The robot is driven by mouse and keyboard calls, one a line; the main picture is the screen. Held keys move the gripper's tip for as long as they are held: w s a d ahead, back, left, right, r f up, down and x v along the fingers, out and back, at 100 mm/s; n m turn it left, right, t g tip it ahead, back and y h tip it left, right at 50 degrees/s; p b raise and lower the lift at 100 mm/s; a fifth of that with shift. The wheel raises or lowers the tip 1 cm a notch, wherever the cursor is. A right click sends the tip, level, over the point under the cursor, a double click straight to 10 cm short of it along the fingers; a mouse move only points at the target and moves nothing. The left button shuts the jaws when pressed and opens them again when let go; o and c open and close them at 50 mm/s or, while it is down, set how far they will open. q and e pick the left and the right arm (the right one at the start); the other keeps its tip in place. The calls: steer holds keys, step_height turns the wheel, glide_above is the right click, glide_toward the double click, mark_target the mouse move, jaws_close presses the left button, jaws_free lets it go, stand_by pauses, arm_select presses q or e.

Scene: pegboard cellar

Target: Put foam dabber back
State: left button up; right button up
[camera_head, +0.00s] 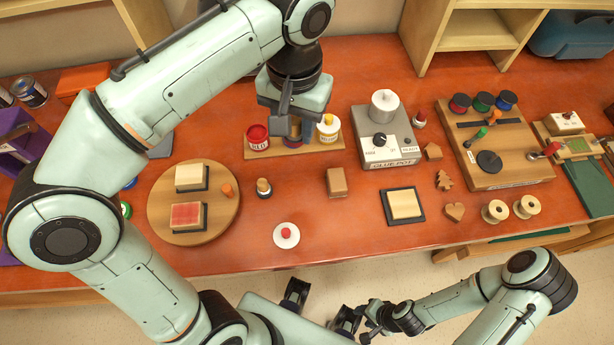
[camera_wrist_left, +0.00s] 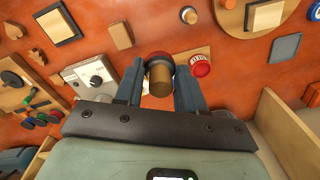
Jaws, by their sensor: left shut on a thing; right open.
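My left gripper (camera_head: 292,118) is shut on a wooden-handled piece with a dark collar, which I take to be the foam dabber (camera_wrist_left: 160,82). It holds the piece at the middle of the paint-pot board (camera_head: 330,142), between the red pot (camera_head: 257,137) and the yellow pot (camera_head: 328,128). In the left wrist view, the red pot (camera_wrist_left: 200,66) is just right of the fingers. My right gripper (camera_head: 363,322) is open, off the table's front edge.
A round wooden board (camera_head: 180,235) with two pads lies left. A wooden block (camera_head: 337,182), a white dish (camera_head: 286,235) and a dark-framed pad (camera_head: 403,205) lie in front. A grey glue-pot unit (camera_head: 387,150) stands close right of the pots. Shelves (camera_head: 470,30) stand behind.

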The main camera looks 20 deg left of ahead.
arm_select(q)
steer(key=f+b, duration=0.1)
steer(key=f, duration=0.6)
steer(key=f+b, duration=0.2)
steer(key=f, duration=0.5)
steer(key=shift+s+a+f, duration=0.1)
steer(key=shift+s, duration=0.1)
steer(key=shift+f+b, duration=0.6)
steer(key=shift+f, duration=2)
arm_select(e)
steer(key=shift+s+f, duration=0.3)
steer(key=shift+f, duration=0.45)
steer(key=shift+s+f, duration=0.35)
steer(key=shift+f, duration=0.45)
steer(key=shift+s+f, duration=0.3)
steer(key=shift+f, duration=0.45)
arm_select(q)
steer(key=shift+f, duration=0.15)
arm_select(e)
steer(key=shift+f, duration=0.1)
arm_select(q)
steer(key=o, duration=1.1)
